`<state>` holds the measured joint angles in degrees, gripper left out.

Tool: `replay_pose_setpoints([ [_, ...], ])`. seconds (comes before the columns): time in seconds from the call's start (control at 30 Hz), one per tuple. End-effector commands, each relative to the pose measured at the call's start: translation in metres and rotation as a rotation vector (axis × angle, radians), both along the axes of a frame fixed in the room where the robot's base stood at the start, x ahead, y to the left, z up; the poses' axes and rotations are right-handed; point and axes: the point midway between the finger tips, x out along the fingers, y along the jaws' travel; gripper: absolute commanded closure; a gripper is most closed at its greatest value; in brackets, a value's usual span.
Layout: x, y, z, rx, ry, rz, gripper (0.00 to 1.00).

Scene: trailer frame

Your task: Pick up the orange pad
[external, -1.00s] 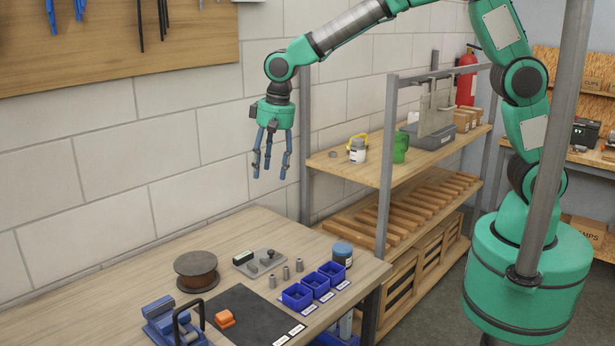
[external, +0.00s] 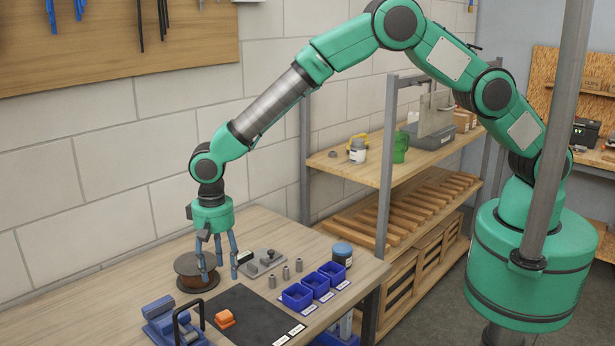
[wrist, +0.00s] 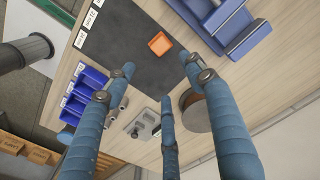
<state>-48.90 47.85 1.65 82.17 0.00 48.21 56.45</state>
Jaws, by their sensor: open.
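The orange pad (external: 225,318) is a small block lying on the dark mat (external: 252,308) on the workbench. It also shows in the wrist view (wrist: 159,44), beyond my fingertips and clear of them. My gripper (external: 218,275) points down with its blue fingers spread, open and empty. In the external view it appears behind the pad, near the brown spool. The wrist view shows three fingers of my gripper (wrist: 160,84) spread apart with nothing between them.
The blue vise (external: 172,322) with a black handle stands left of the pad. The brown spool (external: 190,275), a grey plate with metal parts (external: 262,262), several small cylinders, blue bins (external: 297,296) and a blue-lidded jar (external: 342,255) stand nearby. A grey post (external: 557,140) rises before my base.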

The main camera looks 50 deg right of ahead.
Motion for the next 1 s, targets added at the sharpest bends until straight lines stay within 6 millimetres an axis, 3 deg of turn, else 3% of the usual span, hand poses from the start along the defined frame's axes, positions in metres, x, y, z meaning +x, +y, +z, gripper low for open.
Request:
replay_pose_setpoints([
  [0.57, -0.002, 0.003, -0.010, -0.003, 0.002, 0.000, 0.46],
  [1.0, -0.002, 0.003, -0.067, -0.003, 0.002, 0.000, 0.46],
])
